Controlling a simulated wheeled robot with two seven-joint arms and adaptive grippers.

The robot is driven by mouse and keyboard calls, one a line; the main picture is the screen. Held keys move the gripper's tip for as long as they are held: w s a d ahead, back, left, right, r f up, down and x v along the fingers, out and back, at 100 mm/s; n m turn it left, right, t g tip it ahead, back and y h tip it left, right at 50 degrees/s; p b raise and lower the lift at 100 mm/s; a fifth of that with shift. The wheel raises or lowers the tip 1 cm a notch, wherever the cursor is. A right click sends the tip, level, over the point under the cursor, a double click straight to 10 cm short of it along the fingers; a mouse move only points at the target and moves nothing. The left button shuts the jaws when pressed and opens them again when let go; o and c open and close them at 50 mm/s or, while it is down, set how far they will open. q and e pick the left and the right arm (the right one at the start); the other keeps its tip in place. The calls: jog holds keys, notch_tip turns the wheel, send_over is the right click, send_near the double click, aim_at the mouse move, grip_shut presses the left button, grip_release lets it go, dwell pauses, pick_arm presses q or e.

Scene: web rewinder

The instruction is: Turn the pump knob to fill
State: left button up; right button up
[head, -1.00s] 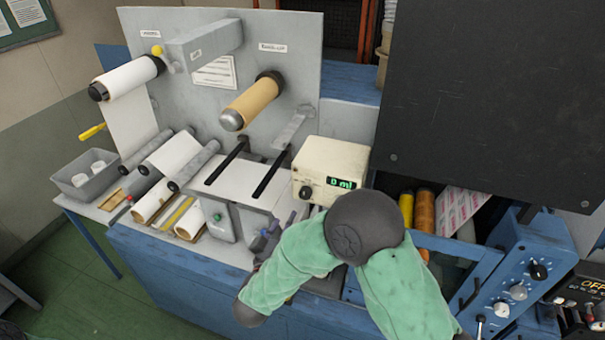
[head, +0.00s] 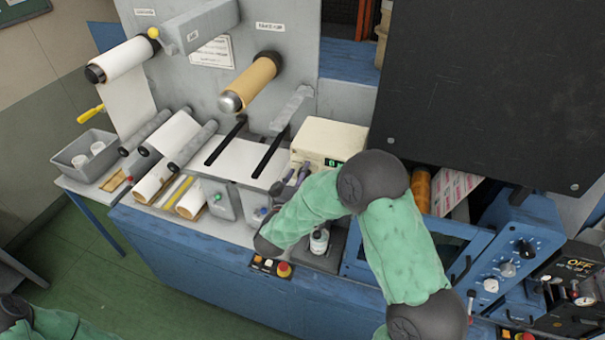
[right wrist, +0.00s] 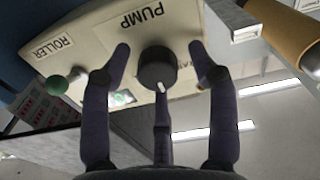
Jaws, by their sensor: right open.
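The cream pump box (head: 330,136) stands on the bench, and its green display is partly hidden by my right arm in the head view. In the right wrist view, the dark round pump knob (right wrist: 158,68) sits under the PUMP label, with a white pointer mark toward the picture's bottom. My right gripper (right wrist: 158,49) is open, its dark fingers on either side of the knob with gaps visible. In the head view my right gripper (head: 292,178) is at the box's front left, hiding the knob. My left gripper is out of view.
A green knob (right wrist: 57,86) by the ROLLER label is near one finger. A white bottle (head: 319,241) stands below my right forearm. A grey jug (head: 222,199) stands to the left. A red stop button (head: 284,269) is on the bench front.

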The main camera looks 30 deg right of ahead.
jog(key=shift+w+d, duration=0.15)
jog(key=c, duration=1.1)
jog(key=shift+r, duration=0.1)
jog(key=shift+c, duration=0.2)
